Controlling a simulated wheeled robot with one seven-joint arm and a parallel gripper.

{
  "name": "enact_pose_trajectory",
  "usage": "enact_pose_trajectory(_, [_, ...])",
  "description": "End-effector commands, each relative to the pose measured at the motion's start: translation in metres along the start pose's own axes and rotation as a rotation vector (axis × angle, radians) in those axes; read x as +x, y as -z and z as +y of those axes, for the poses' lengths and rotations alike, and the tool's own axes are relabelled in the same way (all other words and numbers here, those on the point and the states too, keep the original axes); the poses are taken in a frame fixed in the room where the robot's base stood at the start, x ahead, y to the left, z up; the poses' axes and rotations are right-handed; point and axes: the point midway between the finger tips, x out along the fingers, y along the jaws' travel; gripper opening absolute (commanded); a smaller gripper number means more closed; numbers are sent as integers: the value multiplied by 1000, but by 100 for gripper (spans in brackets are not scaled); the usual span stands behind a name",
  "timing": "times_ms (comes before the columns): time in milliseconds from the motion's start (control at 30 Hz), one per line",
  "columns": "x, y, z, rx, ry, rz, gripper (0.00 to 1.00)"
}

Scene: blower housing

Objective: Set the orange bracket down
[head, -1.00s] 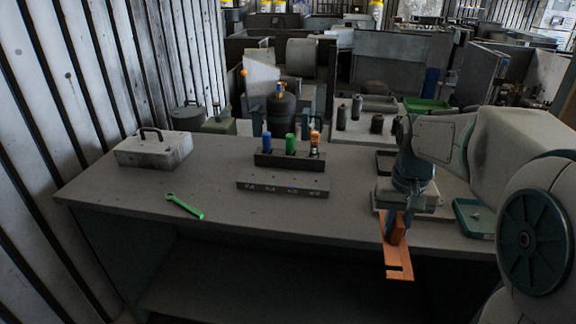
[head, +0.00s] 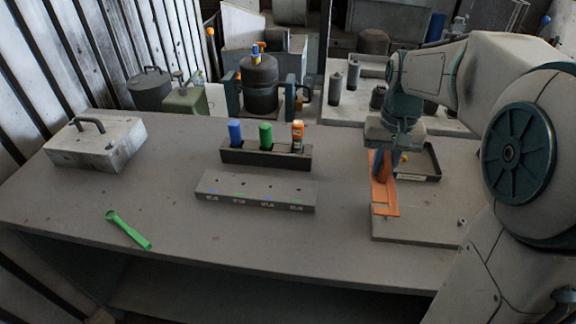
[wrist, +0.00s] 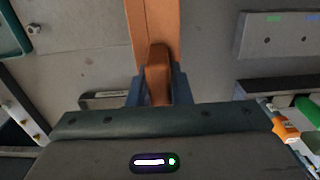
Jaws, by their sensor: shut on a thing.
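The orange bracket (head: 384,192) is at the right part of the workbench in the head view, its long flat part pointing toward the front edge. My gripper (head: 383,172) is shut on it from above. In the wrist view, the two fingers of my gripper (wrist: 159,88) close on the bracket's upright part, and the bracket's flat strip (wrist: 153,22) runs up out of the picture. The bracket's front end overlaps a flat grey plate (head: 420,226) in the head view. I cannot tell whether it touches the plate or hangs just above it.
A shallow black tray (head: 432,163) lies right behind the gripper. Left of it are a rack (head: 250,154) with blue, green and orange items and a grey drilled bar (head: 256,193). A green wrench (head: 128,230) and a grey lidded box (head: 95,145) lie left. The front middle bench is clear.

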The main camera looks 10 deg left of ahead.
Motion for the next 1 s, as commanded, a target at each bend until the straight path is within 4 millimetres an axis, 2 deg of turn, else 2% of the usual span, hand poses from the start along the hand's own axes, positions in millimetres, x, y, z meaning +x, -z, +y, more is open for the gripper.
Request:
enact_pose_trajectory(300, [41, 30, -63, -5, -1, -5, 0])
enact_pose_trajectory(500, [60, 44, -91, -1, -1, -2, 0])
enact_pose_trajectory(667, [68, 48, -98, 0, 0, -1, 0])
enact_pose_trajectory(900, [101, 47, -98, 1, 0, -3, 0])
enact_pose_trajectory(1000, [105, 48, -98, 1, 1, -1, 0])
